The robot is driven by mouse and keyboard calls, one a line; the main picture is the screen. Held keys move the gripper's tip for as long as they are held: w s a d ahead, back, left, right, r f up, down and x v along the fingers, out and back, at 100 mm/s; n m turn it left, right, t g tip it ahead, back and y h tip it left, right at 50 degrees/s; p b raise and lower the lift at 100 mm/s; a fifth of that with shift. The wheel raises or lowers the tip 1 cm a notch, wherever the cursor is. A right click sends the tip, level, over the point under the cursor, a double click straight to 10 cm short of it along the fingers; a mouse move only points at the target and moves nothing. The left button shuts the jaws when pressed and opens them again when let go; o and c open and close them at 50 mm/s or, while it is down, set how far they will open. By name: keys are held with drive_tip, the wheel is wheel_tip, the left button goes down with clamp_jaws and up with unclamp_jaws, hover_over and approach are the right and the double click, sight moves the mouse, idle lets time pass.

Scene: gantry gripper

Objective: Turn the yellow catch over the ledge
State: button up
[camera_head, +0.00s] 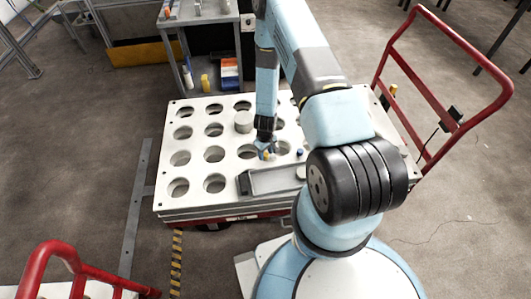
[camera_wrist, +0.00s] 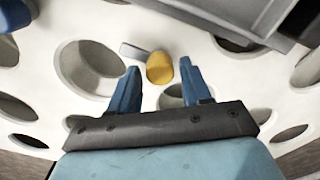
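The yellow catch (camera_wrist: 159,68) shows in the wrist view as a rounded yellow knob on the white plate, with a short grey bar (camera_wrist: 134,51) reaching left from it. My gripper (camera_wrist: 160,67) is open, its two blue fingertips on either side of the knob in the picture. I cannot tell whether either finger touches it. In the head view my gripper (camera_head: 267,153) points down at the plate, with a small patch of yellow at its tip. I cannot make out for sure which part is the ledge.
The white plate (camera_head: 164,201) has rows of round holes. A grey tray (camera_head: 275,180) lies close to the gripper, and it also shows in the wrist view (camera_wrist: 232,12). A red-handled cart (camera_head: 455,125) is at right.

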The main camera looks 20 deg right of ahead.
drive_tip(key=c, duration=0.8)
drive_tip(key=shift+m, duration=0.5)
drive_tip(key=m, duration=1.3)
drive_tip(key=shift+m, duration=1.9)
